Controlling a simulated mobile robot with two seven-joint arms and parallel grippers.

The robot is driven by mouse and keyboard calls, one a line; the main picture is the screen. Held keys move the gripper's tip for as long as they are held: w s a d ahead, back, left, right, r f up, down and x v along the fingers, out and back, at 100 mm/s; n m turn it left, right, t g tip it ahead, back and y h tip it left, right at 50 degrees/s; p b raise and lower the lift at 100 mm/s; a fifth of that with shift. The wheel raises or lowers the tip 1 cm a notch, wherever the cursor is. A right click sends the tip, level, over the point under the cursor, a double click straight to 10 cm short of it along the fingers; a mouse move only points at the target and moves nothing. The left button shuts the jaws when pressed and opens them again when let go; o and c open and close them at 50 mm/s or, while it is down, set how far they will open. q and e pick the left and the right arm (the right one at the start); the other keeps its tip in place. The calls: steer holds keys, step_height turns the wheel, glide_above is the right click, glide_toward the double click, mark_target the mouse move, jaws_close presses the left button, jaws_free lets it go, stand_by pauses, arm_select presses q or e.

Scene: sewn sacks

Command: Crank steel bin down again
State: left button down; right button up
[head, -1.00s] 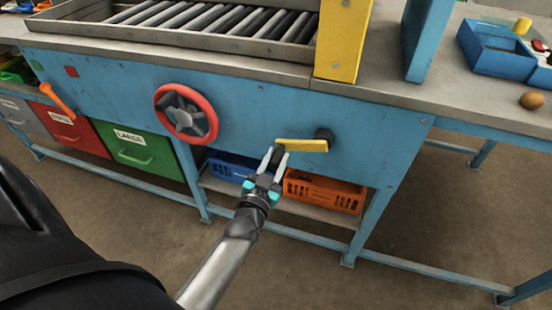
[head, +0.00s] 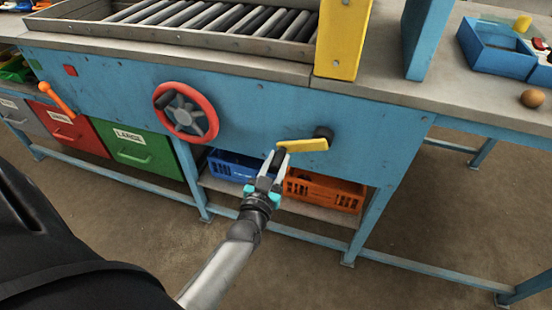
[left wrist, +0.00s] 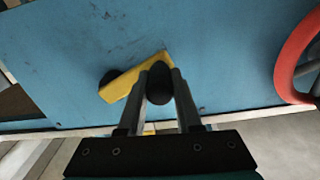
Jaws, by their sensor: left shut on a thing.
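The crank on the blue bench front has a yellow arm (head: 302,145) on a black hub (head: 323,133) and a black knob (head: 279,158) at its left end. My left gripper (head: 276,156) is shut on this knob. In the left wrist view the dark knob (left wrist: 160,83) sits between my two fingers, with the yellow arm (left wrist: 130,80) behind it. A grey bin (head: 15,112) at the far left, under the bench, is partly cut off by the frame edge. I cannot tell for sure that it is the steel bin. My right gripper is out of view.
A red handwheel (head: 186,113) is left of the crank, and an orange lever (head: 62,99) farther left. Red (head: 68,130) and green (head: 137,148) bins hang under the bench. Blue (head: 233,166) and orange (head: 325,190) crates stand on the low shelf. A roller tray (head: 180,39) lies on top.

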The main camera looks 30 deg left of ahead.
arm_select(q)
steer(key=shift+d+f+n, duration=0.2)
steer(key=shift+f+n, duration=0.2)
steer(key=shift+f, duration=0.25)
steer(key=w+d+f+n+b, duration=0.2)
steer(key=d+f+n, duration=0.3)
steer(key=d+n, duration=0.4)
steer(key=shift+f+n+b, duration=0.2)
steer(key=shift+n+b, duration=0.4)
steer(key=shift+n, duration=1.1)
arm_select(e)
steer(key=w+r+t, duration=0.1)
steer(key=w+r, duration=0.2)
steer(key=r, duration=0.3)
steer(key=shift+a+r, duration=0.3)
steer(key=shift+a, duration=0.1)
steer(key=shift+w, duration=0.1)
arm_select(q)
steer(key=shift+d, duration=0.1)
steer(key=c, duration=0.8)
jaws_free()
steer(key=shift+w, duration=0.1)
steer(key=shift+c, duration=0.2)
steer(key=shift+o, duration=1.2)
steer(key=shift+a+r, duration=0.2)
